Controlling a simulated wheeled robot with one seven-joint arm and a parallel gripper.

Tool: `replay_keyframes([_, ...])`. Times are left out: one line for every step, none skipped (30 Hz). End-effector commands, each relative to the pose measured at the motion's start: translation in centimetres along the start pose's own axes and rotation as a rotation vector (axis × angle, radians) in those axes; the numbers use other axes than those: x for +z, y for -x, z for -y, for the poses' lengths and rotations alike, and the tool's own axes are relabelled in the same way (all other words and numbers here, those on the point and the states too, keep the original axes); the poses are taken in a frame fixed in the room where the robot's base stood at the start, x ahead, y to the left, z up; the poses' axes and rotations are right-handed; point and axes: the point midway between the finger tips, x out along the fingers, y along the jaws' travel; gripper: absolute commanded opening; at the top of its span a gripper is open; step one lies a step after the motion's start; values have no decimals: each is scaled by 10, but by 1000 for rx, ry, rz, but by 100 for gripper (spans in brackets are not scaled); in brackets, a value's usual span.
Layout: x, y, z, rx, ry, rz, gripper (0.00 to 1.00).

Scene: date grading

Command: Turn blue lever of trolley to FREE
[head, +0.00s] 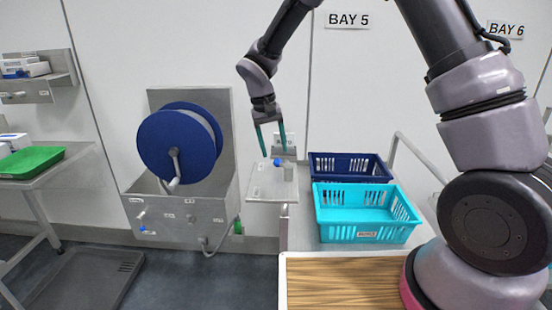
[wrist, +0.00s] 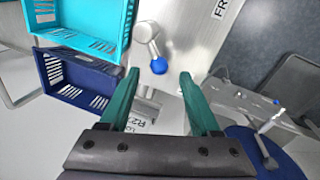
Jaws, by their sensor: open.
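The blue lever shows in the wrist view as a grey arm (wrist: 148,36) with a round blue knob (wrist: 158,66) at its end. It sits on a pale metal plate (wrist: 190,28) with a partly cut-off label starting "FR". In the head view, the blue knob (head: 277,162) is on the small plate (head: 265,190) at the trolley's left end. My gripper (head: 274,152) is open and points down over this plate. In the wrist view, the knob appears between and just beyond the fingertips of my gripper (wrist: 160,74). I cannot tell whether they touch it.
A turquoise crate (head: 365,235) and a navy crate (head: 313,156) stand right of the lever. A wood-grain board (head: 340,280) lies in front. A blue hose reel (head: 178,143) with a crank is on the wall unit at left. A green tray (head: 30,160) lies farther left.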

Motion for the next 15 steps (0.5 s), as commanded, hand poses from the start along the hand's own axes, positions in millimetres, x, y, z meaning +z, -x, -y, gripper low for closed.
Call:
replay_keyframes([1,-10,0,1,-1,4,64])
replay_keyframes([1,-15,-1,1,0,3,64])
replay_keyframes([1,-21,-1,1,0,3,64])
replay_keyframes([1,-25,-1,1,0,3,64])
replay_keyframes([0,-28,0,1,-1,2,64])
replay_keyframes([0,-32,-1,1,-1,2,64])
replay_keyframes([0,-34,-1,0,-1,2,64])
replay_keyframes([0,-36,0,0,-1,1,64])
replay_keyframes([0,-38,0,0,-1,0,64])
replay_keyframes([0,-39,0,-1,0,0,64])
replay_keyframes([0,-40,0,-1,0,0,64])
replay_keyframes([0,-41,0,-1,-1,0,64])
replay_keyframes([0,-41,0,-1,-1,0,64])
replay_keyframes([0,-41,0,-1,-1,0,64])
replay_keyframes([0,-41,0,-1,-1,0,64])
